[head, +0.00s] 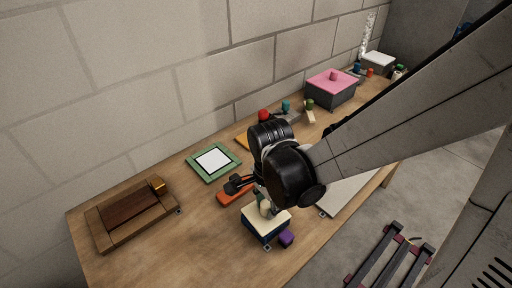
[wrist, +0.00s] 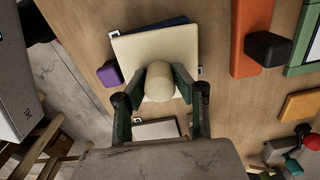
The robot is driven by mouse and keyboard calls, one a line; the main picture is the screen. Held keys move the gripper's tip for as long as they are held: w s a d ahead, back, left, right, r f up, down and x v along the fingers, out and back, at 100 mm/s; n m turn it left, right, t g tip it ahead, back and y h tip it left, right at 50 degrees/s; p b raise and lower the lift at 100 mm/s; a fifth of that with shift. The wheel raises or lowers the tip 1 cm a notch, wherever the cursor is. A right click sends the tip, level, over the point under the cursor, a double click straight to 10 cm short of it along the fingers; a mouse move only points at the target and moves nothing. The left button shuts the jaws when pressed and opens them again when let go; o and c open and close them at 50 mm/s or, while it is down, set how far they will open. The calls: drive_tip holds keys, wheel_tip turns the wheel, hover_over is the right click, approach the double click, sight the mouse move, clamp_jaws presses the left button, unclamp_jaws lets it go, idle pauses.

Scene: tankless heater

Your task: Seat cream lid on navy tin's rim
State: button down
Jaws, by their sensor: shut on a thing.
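The cream lid (head: 276,222) is a square plate with a rounded cream knob (wrist: 160,80). My gripper (wrist: 158,88) is shut on this knob from both sides; in the head view my gripper (head: 263,203) is partly hidden by my wrist. The navy tin (head: 261,236) is directly under the lid near the table's front edge. In the wrist view a strip of the navy tin (wrist: 168,24) shows past the lid's far edge, so the lid looks slightly turned or offset. I cannot tell whether the lid touches the rim.
A purple block (head: 286,239) stands close beside the tin. An orange-red bar (head: 232,196) with a dark knob lies behind it, and a green-framed white panel (head: 214,161) farther back. A wooden tray (head: 131,214) is at left. Bare table lies between tray and tin.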

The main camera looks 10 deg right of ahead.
sight(267, 203)
drive_tip(key=shift+f+b, duration=0.5)
drive_tip(key=shift+b, duration=0.05)
idle(0.4)
drive_tip(key=c, duration=1.3)
unclamp_jaws()
drive_tip(key=shift+r, duration=0.1)
drive_tip(key=shift+r, duration=5.95)
